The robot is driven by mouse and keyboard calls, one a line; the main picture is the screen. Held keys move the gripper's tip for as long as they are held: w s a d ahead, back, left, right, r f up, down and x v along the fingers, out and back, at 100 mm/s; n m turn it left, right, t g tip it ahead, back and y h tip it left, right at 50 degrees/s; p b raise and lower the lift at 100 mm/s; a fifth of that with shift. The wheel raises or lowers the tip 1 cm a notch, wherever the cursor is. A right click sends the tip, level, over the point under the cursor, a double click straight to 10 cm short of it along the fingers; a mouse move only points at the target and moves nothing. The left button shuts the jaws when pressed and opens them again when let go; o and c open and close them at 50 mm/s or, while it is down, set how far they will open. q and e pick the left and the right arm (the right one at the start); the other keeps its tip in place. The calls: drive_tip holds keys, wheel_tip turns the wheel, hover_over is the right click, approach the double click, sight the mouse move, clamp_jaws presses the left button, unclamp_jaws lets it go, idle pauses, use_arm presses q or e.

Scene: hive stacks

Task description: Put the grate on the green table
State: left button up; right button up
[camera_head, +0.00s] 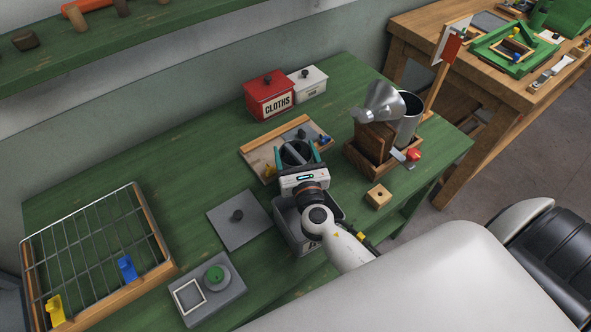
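A wire grate (95,245) with a wooden edge lies at the left end of the green table (190,140). A blue clip (127,267) and a yellow clip (54,309) sit at its near side. My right gripper (298,155) points away over the middle of the table, well to the right of the grate. Its teal fingers are spread apart; a dark round shape shows between them, and I cannot tell whether it touches them. My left gripper is not in view.
A grey plate with a knob (238,218) and a grey block with a green knob (214,280) lie between grate and gripper. A grey bin (292,231) is under my wrist. A red cloths box (269,96), a metal smoker (383,101) and a wooden block (378,196) stand around.

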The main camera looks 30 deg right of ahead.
drive_tip(key=c, duration=0.9)
drive_tip(key=shift+c, duration=0.6)
drive_tip(key=shift+r, duration=0.2)
